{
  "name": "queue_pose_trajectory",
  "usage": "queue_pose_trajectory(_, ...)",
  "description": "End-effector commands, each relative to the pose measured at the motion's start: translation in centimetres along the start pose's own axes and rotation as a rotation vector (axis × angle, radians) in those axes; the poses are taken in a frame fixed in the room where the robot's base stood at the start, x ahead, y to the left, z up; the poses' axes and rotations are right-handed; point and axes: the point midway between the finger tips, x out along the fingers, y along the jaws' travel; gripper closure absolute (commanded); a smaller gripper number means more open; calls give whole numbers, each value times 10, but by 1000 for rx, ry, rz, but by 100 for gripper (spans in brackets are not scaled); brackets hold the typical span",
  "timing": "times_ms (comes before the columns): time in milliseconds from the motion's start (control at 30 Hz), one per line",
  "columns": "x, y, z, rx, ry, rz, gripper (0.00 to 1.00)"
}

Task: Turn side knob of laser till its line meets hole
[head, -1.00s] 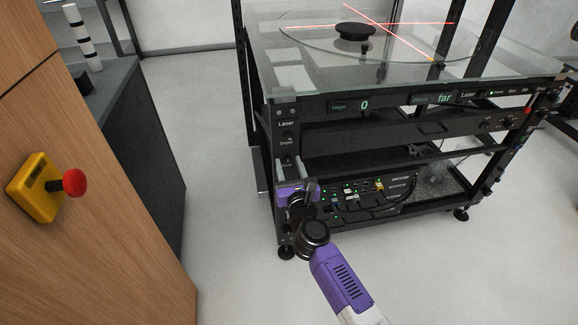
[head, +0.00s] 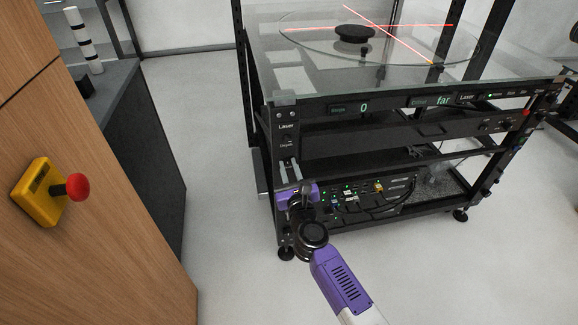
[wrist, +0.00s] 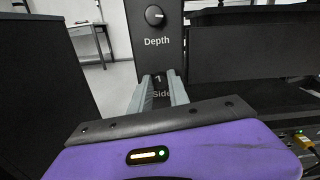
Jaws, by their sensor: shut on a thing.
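My gripper (head: 289,163) reaches up to the left front post of the rack. In the wrist view its two fingertips (wrist: 163,76) are shut on the small dark side knob (wrist: 158,80), above the "Side" label. The fingers hide most of the knob; a short pale mark shows on it. Two red laser lines (head: 400,43) cross on the glass turntable (head: 300,35), one running across and one diagonal. A black round piece (head: 354,32) stands at its middle. The hole is too small to make out. The display (head: 443,101) reads "far".
The depth knob (wrist: 155,16) sits just above my fingers on the same post. Another display (head: 364,108) reads 0. Electronics with cables (head: 365,190) fill the low shelf beside my gripper. A yellow box with a red button (head: 78,187) is on the wooden panel at left.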

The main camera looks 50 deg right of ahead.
Motion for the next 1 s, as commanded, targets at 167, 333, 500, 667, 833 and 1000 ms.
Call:
queue_pose_trajectory(167, 0, 1, 3, -149, 1, 1, 100)
queue_pose_trajectory(333, 0, 1, 3, -311, 1, 2, 100)
queue_pose_trajectory(500, 0, 1, 3, -473, 1, 1, 100)
queue_pose_trajectory(667, 0, 2, 2, -624, 1, 1, 100)
queue_pose_trajectory(833, 0, 3, 2, -786, 0, 3, 100)
queue_pose_trajectory(1000, 0, 3, 1, -949, 0, 3, 100)
